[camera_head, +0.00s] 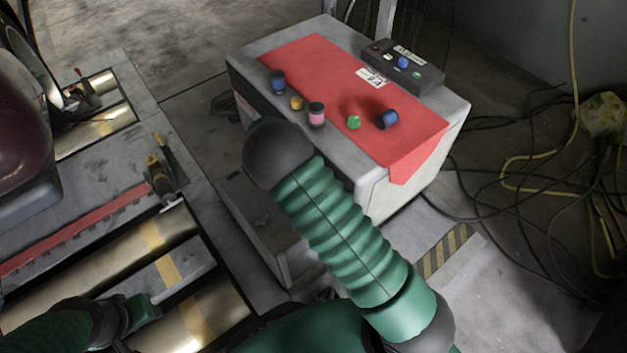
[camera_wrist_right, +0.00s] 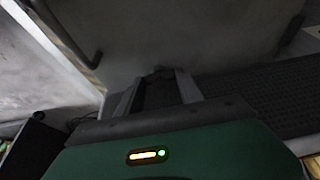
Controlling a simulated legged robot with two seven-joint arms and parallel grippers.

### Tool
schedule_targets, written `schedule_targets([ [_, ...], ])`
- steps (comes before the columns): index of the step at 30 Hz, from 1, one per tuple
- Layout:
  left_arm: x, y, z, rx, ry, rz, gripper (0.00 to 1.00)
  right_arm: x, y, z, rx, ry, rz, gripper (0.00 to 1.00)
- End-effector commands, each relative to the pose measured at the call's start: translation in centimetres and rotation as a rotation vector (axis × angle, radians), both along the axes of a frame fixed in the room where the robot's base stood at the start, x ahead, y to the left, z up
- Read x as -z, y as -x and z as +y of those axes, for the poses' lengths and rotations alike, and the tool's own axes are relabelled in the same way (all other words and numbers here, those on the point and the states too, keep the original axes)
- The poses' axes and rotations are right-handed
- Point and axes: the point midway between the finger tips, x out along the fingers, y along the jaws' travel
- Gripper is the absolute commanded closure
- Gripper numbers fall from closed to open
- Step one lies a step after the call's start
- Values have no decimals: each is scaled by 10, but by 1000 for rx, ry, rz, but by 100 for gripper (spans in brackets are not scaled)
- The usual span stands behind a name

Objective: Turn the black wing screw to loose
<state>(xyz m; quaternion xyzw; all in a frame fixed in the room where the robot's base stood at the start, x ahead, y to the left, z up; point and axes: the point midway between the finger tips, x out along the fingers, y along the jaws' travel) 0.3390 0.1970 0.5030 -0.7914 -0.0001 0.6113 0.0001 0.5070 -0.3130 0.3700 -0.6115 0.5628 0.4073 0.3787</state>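I cannot make out the black wing screw clearly in either view. A small black and yellow fitting (camera_head: 160,176) with a metal bar stands at the edge of the roller bed; whether it carries the screw I cannot tell. My left gripper (camera_head: 146,310) is low over the rollers at the lower left, and its fingers are too unclear to read. My right arm rises in front of the cart, and its gripper is hidden in the head view. In the right wrist view my right gripper (camera_wrist_right: 158,92) has its two fingers apart with nothing between them, facing a pale grey surface.
A grey cart (camera_head: 435,165) with a red mat (camera_head: 320,65) holds several small coloured pieces and a black button box (camera_head: 403,66). Metal rollers (camera_head: 130,257) lie at left under a dark red vehicle (camera_head: 20,130). Cables (camera_head: 545,165) lie on the floor at right.

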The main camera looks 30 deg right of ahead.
Motion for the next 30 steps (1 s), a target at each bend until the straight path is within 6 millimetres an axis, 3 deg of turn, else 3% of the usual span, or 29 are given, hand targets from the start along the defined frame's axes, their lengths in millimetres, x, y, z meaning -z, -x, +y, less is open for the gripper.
schedule_targets([
  [1, 0, 0, 0, 0, 0, 0, 64, 1, 2, 0, 2, 0, 5, 78],
  [6, 0, 0, 0, 0, 0, 0, 64, 1, 3, 0, 3, 1, 6, 97],
  [17, -13, 0, 0, 0, 0, 0, 64, -2, 5, -1, -62, 0, 10, 97],
  [30, -60, 1, 0, 0, 0, 0, 64, -4, 11, -2, -402, -1, 14, 97],
])
